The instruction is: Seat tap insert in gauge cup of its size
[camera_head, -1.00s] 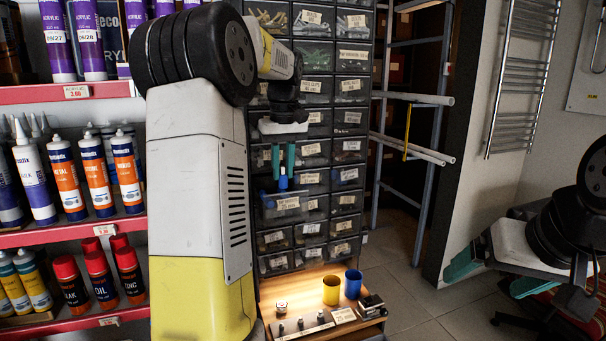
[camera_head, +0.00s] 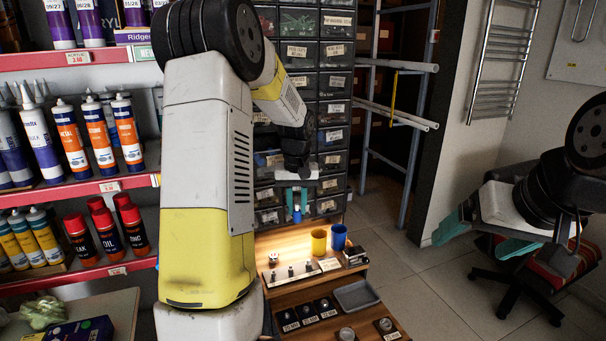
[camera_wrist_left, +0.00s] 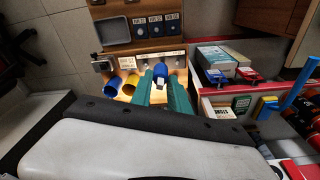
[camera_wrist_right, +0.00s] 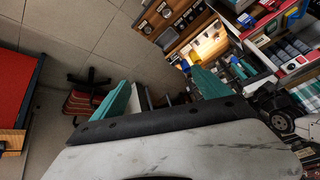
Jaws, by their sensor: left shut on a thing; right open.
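My left gripper (camera_head: 297,204) is shut on a small tap insert with a blue top (camera_head: 297,215). It hangs above the lit wooden stand, in front of the drawer cabinet. In the left wrist view the insert (camera_wrist_left: 160,71) sits between the teal fingers, blue part and pale metal part showing. Three dark gauge cups (camera_head: 308,312) with white labels stand in a row on the lower step; they also show in the left wrist view (camera_wrist_left: 156,26). Their label text is too small to read. My right gripper (camera_head: 483,240) is open and empty, off to the right.
Several small metal inserts (camera_head: 290,271) stand on the upper step by a label. A yellow cup (camera_head: 319,242) and a blue cup (camera_head: 338,237) stand behind. A grey tray (camera_head: 358,295) lies right of the gauge cups. A bottle shelf (camera_head: 80,190) is at left; a chair (camera_head: 530,270) at right.

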